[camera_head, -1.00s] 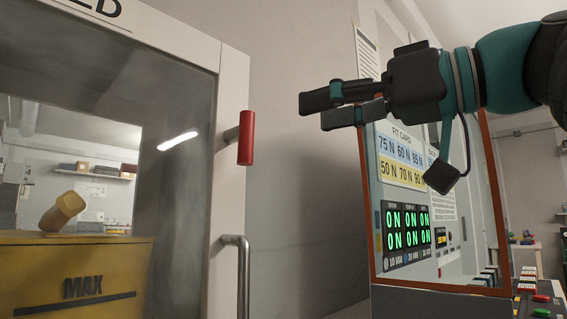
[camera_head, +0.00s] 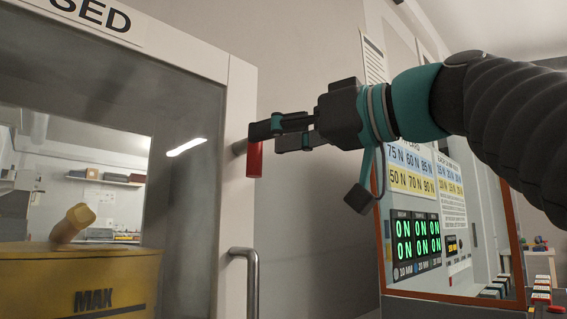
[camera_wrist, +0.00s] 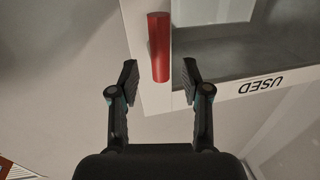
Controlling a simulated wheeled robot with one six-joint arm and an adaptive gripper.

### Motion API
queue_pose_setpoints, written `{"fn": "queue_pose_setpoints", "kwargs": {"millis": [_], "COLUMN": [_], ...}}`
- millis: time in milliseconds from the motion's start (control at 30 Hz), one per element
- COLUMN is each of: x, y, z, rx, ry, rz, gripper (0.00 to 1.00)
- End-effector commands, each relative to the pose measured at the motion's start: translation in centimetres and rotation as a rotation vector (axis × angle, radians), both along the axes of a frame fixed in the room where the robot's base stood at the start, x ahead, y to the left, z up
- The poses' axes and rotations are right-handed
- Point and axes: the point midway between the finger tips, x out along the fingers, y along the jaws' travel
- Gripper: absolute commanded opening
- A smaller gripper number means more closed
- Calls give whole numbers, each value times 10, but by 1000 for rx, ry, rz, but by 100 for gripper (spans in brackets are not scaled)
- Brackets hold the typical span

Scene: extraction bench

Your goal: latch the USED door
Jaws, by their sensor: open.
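The USED door (camera_head: 232,190) stands at the left in the head view, a pale frame around a clear pane. Part of its label (camera_head: 95,18) shows at the top, and the wrist view shows the whole word USED (camera_wrist: 262,86) upside down. A red latch handle (camera_head: 254,163) sits on the door's right frame. In the wrist view the red handle (camera_wrist: 159,47) lies between the two fingertips, with a gap on each side. My gripper (camera_head: 262,136) is open, and its fingers partly cover the handle's top in the head view. I cannot tell whether a finger touches it.
A grey bar handle (camera_head: 251,285) is below the red one. Behind the pane is a yellow bin (camera_head: 75,275) marked MAX with a tan object on it. At right stands an orange-edged panel (camera_head: 380,262) with green ON displays. Bare wall (camera_head: 310,230) lies between.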

Motion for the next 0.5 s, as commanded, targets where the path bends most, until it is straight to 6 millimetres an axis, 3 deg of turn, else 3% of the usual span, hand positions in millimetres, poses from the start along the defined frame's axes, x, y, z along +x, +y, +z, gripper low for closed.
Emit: {"fn": "queue_pose_setpoints", "kwargs": {"millis": [200,500], "x": [10,19], "y": [21,35], "z": [1,0], "rx": [1,0], "ry": [1,-1], "rz": [4,1], "gripper": [48,48]}}
